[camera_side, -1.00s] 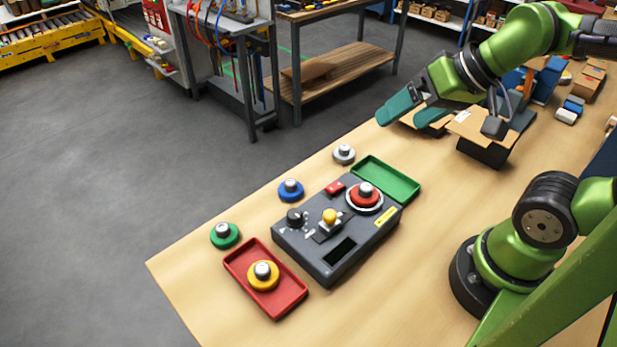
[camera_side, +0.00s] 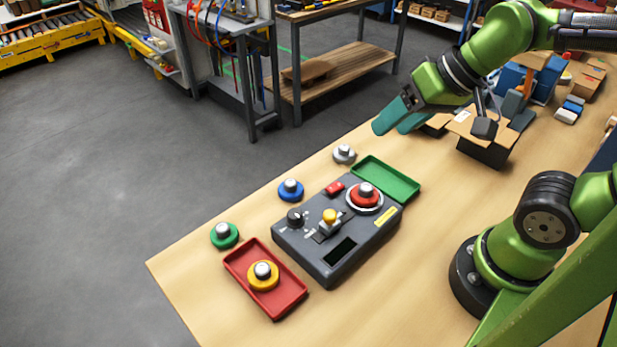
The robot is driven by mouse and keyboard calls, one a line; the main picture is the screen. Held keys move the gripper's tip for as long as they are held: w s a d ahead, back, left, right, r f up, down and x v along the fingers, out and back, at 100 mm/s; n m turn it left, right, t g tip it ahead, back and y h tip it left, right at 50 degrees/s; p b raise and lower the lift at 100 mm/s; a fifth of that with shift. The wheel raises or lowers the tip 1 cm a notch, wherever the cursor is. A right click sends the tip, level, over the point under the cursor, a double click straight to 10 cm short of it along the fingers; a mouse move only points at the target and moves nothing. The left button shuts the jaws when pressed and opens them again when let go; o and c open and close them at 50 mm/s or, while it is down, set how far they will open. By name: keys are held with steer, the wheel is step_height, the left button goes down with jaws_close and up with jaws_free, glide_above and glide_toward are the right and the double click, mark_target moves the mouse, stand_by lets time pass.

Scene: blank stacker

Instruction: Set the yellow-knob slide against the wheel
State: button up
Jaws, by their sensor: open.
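The yellow-knob slide (camera_side: 329,218) sits on a short track on top of the grey machine box (camera_side: 318,262). The likely wheel is a round white-rimmed seat (camera_side: 380,207) on the box's right part, with a red disc (camera_side: 365,196) with a grey knob on it. A gap shows between the slide and this wheel. My gripper (camera_side: 392,122), with teal fingers, is open and empty, in the air above and beyond the box, up and right of the slide in the picture. One finger partly hides the other.
The box also carries a black dial (camera_side: 295,217), a red button (camera_side: 334,188) and a dark display. A red tray (camera_side: 290,301) holds a yellow disc (camera_side: 263,275). Green (camera_side: 224,235), blue (camera_side: 291,190) and grey (camera_side: 344,154) discs lie along the table edge. A green tray (camera_side: 403,186) is empty.

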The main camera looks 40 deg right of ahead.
mark_target(330, 214)
steer(key=shift+w+a+n+g+h, duration=0.95)
steer(key=shift+w+a+g, duration=1.7)
steer(key=shift+a, duration=2.5)
steer(key=shift+m+g+h, duration=0.25)
steer(key=shift+g, duration=0.3)
steer(key=f, duration=1)
steer(key=s+f, duration=0.1)
steer(key=f, duration=0.5)
steer(key=shift+s, duration=0.1)
steer(key=shift+r, duration=0.1)
steer(key=shift+c, duration=0.5)
jaws_close()
